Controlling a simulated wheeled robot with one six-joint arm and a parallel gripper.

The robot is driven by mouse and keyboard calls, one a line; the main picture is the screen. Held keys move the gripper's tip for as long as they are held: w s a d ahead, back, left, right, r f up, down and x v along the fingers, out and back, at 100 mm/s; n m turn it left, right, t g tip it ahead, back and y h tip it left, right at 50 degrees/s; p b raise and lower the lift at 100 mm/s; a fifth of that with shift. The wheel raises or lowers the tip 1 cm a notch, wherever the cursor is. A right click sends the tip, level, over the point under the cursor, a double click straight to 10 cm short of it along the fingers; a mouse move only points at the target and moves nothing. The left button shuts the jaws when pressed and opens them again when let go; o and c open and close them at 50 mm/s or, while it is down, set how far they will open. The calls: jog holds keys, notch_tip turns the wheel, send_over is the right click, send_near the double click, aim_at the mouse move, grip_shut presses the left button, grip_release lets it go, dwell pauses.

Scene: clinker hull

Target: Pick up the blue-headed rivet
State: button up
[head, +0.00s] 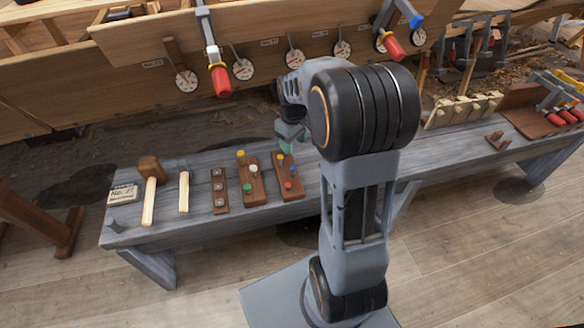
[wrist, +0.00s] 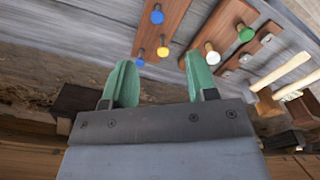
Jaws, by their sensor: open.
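A blue-headed rivet (wrist: 157,15) stands on a brown wooden block (wrist: 176,22) ahead of my gripper in the wrist view. In the head view a blue head (head: 293,170) shows on the right-hand rivet block (head: 290,191). A yellow head (wrist: 163,51) and another small blue head (wrist: 139,61) sit on the same block, nearer my fingers. My gripper (wrist: 155,82) is open, with green fingers apart and nothing between them. It also shows in the head view (head: 291,136) past the far end of the block, partly hidden by my arm.
Beside it is a second block (head: 257,193) with yellow, white and green heads (head: 247,188). A narrow block (head: 219,192), a chisel (head: 183,192) and a mallet (head: 149,190) lie further left on the grey bench (head: 190,226). The hull (head: 130,90) and hanging clamps (head: 219,80) stand behind.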

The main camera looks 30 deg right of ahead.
aim_at(293, 168)
jog(key=f+b, duration=0.1)
jog(key=f, duration=0.4)
jog(key=f+b, duration=0.1)
jog(key=f, duration=0.2)
jog(key=shift+w+d+f+b, duration=0.2)
jog(key=shift+w+f+b, duration=0.05)
jog(key=shift+f+b, duration=0.1)
jog(key=shift+w+f+b, duration=0.1)
jog(key=shift+f+b, duration=1.25)
jog(key=shift+f, duration=1.25)
grip_shut()
jog(key=shift+r, duration=0.15)
